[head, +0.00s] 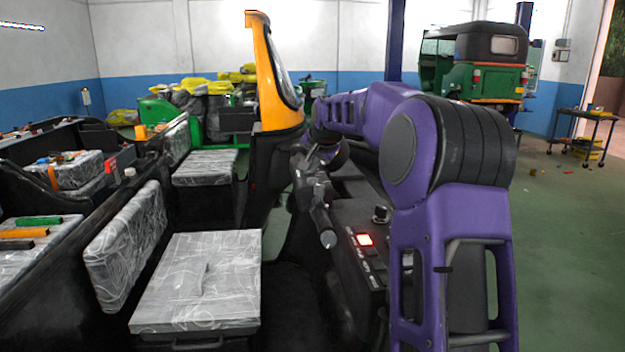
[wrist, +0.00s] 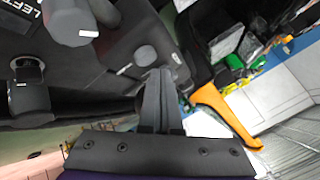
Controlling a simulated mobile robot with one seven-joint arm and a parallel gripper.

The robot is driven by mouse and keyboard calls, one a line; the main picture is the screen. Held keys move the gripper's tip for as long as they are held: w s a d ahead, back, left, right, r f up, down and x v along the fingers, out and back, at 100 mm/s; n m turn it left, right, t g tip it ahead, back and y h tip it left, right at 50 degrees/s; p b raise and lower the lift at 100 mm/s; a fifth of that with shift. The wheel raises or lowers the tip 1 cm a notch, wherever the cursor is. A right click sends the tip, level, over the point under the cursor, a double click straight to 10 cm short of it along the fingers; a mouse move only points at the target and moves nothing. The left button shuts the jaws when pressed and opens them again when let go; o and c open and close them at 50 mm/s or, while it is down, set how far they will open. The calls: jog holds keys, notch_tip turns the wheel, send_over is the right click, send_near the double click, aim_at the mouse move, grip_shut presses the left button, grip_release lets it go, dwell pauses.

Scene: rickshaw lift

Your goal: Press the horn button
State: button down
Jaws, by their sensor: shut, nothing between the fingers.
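In the wrist view my gripper (wrist: 158,74) is shut and empty, its fingertips close to a grey round knob or button (wrist: 145,55) on a dark panel. I cannot tell whether they touch it. A larger dark knob (wrist: 72,22) lies to the left, near a white "LEFT" label. No horn label is readable, so I cannot tell which control is the horn button. In the head view my gripper is hard to make out among the dark parts beyond the handlebar (head: 320,213).
A dark round control (head: 381,213) stands on the dashboard near my purple arm. Plastic-wrapped seats (head: 200,280) fill the left. The yellow windshield frame (head: 270,85) rises beyond the handlebar. A green rickshaw (head: 478,65) and a small cart (head: 585,120) stand at the right, with open floor before them.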

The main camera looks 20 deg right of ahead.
aim_at(312, 180)
jog(key=shift+f, duration=0.1)
jog(key=shift+f, duration=0.35)
jog(key=shift+f+b, duration=0.5)
jog(key=shift+b, duration=0.1)
dwell(0.9)
jog(key=shift+r+p, duration=0.8)
jog(key=shift+r, duration=0.1)
jog(key=shift+r, duration=0.1)
jog(key=shift+r+p, duration=2.05)
jog(key=shift+r, duration=0.35)
